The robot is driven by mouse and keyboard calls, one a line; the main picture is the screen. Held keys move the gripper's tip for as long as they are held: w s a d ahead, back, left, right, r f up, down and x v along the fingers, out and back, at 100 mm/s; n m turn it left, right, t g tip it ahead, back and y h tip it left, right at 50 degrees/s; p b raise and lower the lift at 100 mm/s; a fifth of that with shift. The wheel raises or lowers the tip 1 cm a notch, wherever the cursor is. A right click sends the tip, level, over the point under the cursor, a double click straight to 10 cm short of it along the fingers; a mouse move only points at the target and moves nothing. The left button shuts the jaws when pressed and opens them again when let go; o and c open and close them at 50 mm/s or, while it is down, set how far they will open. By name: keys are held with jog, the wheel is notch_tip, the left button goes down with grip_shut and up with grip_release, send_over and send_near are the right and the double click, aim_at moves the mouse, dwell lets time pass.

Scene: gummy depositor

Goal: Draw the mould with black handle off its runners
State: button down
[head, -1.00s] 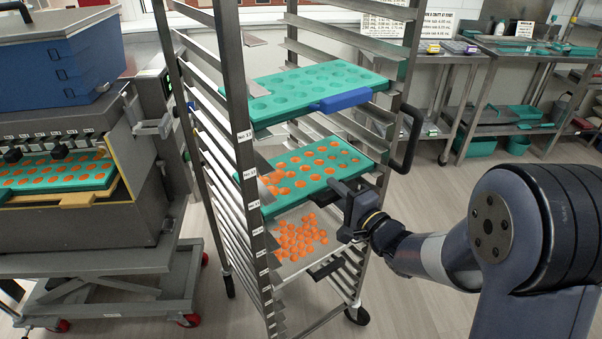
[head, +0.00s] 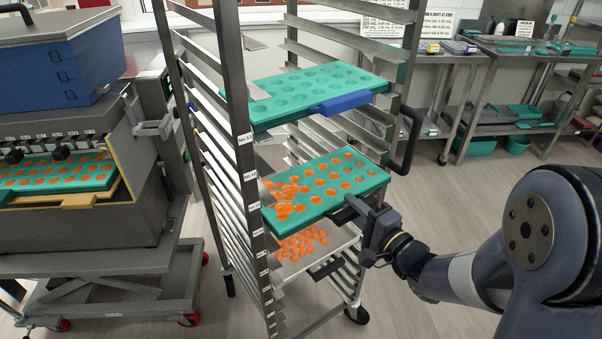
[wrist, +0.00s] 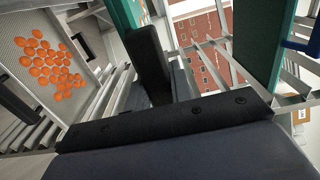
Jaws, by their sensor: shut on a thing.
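The green mould (head: 315,208) with orange gummies in its cavities sits in the middle of the rack in the head view, part of it jutting out of the front right side. My gripper (head: 378,232) is shut on its dark handle (head: 352,207) at the near edge; the fingers largely hide the handle. In the wrist view a dark upright piece (wrist: 148,62) stands in front of my gripper, and a strip of green mould (wrist: 120,14) shows beside it. The rack (head: 232,70) has metal runners on both sides.
Above is a green mould with empty cavities (head: 290,90) and a blue handle (head: 345,102). Below is a tray (head: 322,255) of loose orange gummies. A depositor (head: 70,215) stands left on a wheeled lift. Floor is clear to the rack's right.

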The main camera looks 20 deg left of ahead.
jog(key=shift+p+v, duration=0.4)
jog(key=shift+v, duration=2.55)
jog(key=shift+r, duration=0.15)
jog(key=shift+r+p, duration=0.35)
jog(key=shift+p, duration=0.15)
jog(key=p+v, duration=0.1)
jog(key=v, duration=1)
jog(key=shift+d, duration=0.25)
jog(key=shift+s+f, duration=0.1)
